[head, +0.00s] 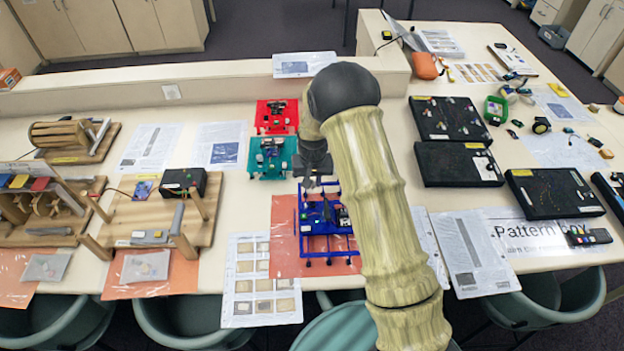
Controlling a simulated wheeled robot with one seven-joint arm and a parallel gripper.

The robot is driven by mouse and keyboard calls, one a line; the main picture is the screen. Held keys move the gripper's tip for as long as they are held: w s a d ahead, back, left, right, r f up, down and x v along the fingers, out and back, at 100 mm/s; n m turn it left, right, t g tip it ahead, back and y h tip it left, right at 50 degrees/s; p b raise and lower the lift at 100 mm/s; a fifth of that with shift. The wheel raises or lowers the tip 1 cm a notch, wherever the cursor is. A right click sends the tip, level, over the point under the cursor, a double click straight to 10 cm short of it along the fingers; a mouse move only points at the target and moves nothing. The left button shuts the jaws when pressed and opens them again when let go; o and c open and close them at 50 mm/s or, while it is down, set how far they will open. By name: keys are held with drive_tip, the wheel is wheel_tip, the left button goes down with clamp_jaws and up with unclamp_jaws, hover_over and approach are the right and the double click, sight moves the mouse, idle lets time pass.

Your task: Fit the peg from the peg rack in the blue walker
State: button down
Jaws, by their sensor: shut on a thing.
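The blue walker (311,227) is a low blue frame with dark parts on it. It stands on an orange sheet at the table's front middle, partly behind my arm. My gripper (313,183) points down over the back of the walker, between it and the teal board. It is shut on the peg, which is too small and dark to make out. Whether the peg touches the walker cannot be told. I cannot pick out the peg rack with certainty.
A teal board (268,171) and a red board (290,117) with small parts lie behind the walker. A wooden board (150,218) with upright posts stands to the left. Black boxes (445,165) lie to the right. A picture sheet (242,305) lies at the front.

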drive_tip(key=b, duration=0.4)
hover_over(312, 206)
drive_tip(key=shift+w+d+f, duration=0.1)
drive_tip(key=shift+w+f, duration=0.1)
drive_tip(key=shift+f, duration=1.55)
drive_tip(key=shift+w+f, duration=0.2)
drive_tip(key=shift+f, duration=1.5)
drive_tip(key=shift+r, duration=0.25)
drive_tip(key=shift+s, duration=0.1)
drive_tip(key=shift+f+b, duration=1.05)
drive_tip(key=shift+b, duration=0.05)
drive_tip(key=c, duration=1.2)
unclamp_jaws()
drive_tip(key=shift+r, duration=0.1)
drive_tip(key=shift+r+p, duration=2.15)
drive_tip(key=shift+r, duration=1.55)
